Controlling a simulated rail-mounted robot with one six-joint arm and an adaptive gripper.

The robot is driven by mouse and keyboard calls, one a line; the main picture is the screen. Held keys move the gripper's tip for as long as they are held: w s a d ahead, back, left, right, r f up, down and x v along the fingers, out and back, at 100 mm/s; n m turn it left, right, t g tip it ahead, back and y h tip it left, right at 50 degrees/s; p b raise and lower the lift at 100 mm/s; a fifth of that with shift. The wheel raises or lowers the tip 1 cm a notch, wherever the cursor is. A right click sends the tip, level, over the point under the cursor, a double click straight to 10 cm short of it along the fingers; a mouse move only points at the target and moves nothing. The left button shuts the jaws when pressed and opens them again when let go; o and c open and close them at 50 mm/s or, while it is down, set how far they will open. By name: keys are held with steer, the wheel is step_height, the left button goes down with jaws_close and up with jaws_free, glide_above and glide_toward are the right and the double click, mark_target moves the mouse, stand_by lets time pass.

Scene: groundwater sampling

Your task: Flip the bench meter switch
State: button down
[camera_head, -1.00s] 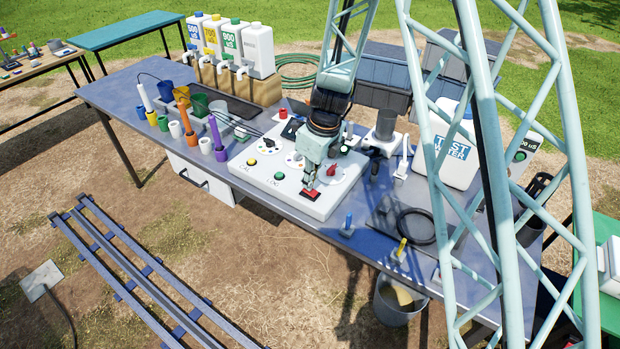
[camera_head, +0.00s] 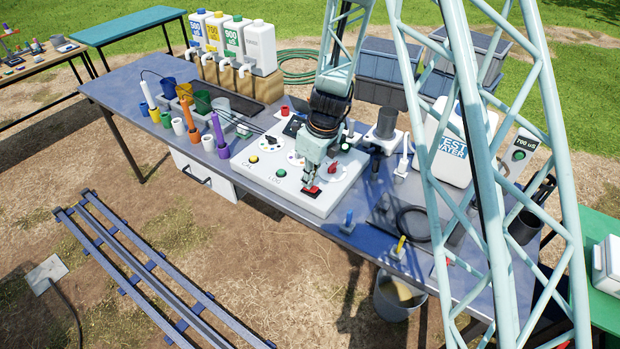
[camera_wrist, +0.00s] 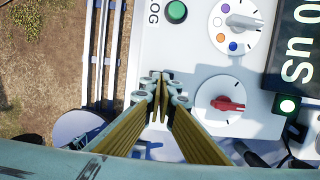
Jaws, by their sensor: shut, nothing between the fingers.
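The bench meter is a white box (camera_head: 268,184) on the grey bench, with a yellow button (camera_head: 253,159), a green button (camera_head: 281,173) and dials on its top. A red rocker switch (camera_head: 311,191) in a dark frame sits near its front right corner. My gripper (camera_head: 310,187) is shut and empty, its fingertips down at the red switch; I cannot tell if they touch it. In the wrist view my gripper (camera_wrist: 159,80) hides the switch. There the green button (camera_wrist: 177,12), a dial with a red pointer (camera_wrist: 226,103) and part of a dark display (camera_wrist: 297,50) show.
Colored probes in cups (camera_head: 217,135) stand left of the meter. Labelled jugs (camera_head: 235,45) are at the back. A stirrer-like stand (camera_head: 385,130) and the test water container (camera_head: 450,150) are to the right. Blue and yellow-handled items (camera_head: 348,222) lie near the front edge.

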mark_target(314, 189)
steer(key=shift+f, duration=0.3)
steer(key=shift+s, duration=0.1)
steer(key=shift+s+f, duration=0.1)
steer(key=shift+s+d+b, duration=0.35)
steer(key=shift+s+d, duration=0.15)
steer(key=shift+d, duration=0.15)
steer(key=shift+w+r, duration=0.1)
steer(key=shift+r, duration=0.1)
steer(key=shift+r+p, duration=0.55)
steer(key=shift+p, duration=0.05)
steer(key=shift+d+r+p, duration=0.15)
steer(key=shift+r+p, duration=0.65)
steer(key=shift+r, duration=0.05)
steer(key=shift+d+r+p, duration=0.15)
steer(key=shift+r+p, duration=0.65)
steer(key=shift+r, duration=0.05)
step_height(314, 189, up, 9)
steer(key=s+d+p, duration=0.1)
steer(key=shift+s+d+r, duration=0.15)
steer(key=shift+d, duration=0.1)
